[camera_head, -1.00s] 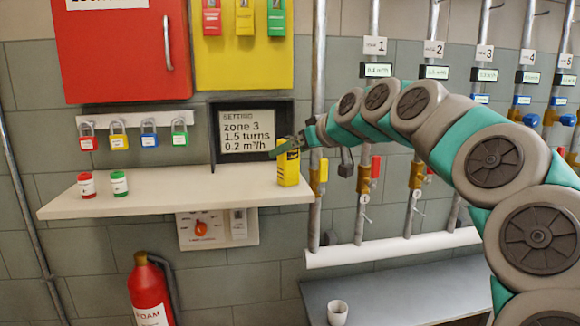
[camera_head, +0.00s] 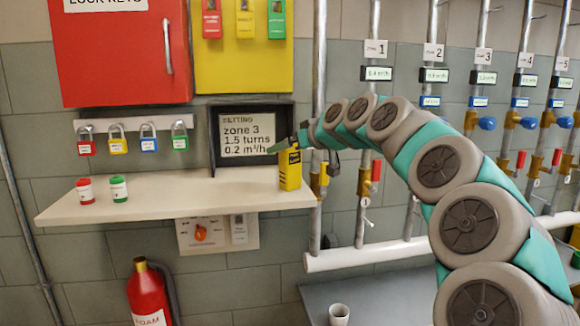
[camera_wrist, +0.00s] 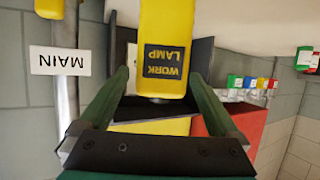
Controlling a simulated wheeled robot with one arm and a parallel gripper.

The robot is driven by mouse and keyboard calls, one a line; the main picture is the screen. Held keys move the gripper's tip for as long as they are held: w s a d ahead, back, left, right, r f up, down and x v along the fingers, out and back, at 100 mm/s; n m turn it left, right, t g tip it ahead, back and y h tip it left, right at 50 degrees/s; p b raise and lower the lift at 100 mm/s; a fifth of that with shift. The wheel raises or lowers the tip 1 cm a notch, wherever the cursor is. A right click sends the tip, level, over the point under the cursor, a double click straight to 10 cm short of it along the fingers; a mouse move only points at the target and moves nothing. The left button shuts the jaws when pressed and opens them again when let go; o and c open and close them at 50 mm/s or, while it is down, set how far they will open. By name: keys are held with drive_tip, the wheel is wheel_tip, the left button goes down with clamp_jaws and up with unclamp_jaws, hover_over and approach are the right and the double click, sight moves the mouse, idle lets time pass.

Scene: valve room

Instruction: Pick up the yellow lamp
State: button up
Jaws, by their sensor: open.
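The yellow lamp (camera_head: 290,170) stands upright at the right end of the white shelf, in front of the setting screen. In the wrist view the lamp (camera_wrist: 167,30) shows its "WORK LAMP" label upside down, at the top between the fingers. My gripper (camera_head: 287,147) is at the lamp's upper end in the head view. In the wrist view my gripper (camera_wrist: 160,80) has its two green fingers spread wide, with visible space between each finger and the lamp. I cannot tell whether anything touches the lamp.
The white shelf (camera_head: 165,196) also bears a red canister (camera_head: 85,190) and a green canister (camera_head: 119,188). The framed screen (camera_head: 247,136) stands behind the lamp. Vertical pipes with valves (camera_head: 365,180) stand to the right.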

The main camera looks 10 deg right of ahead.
drive_tip(key=x, duration=0.2)
drive_tip(key=shift+w+a+f, duration=0.15)
drive_tip(key=shift+w+a, duration=0.05)
drive_tip(key=shift+w, duration=0.1)
clamp_jaws()
idle(0.5)
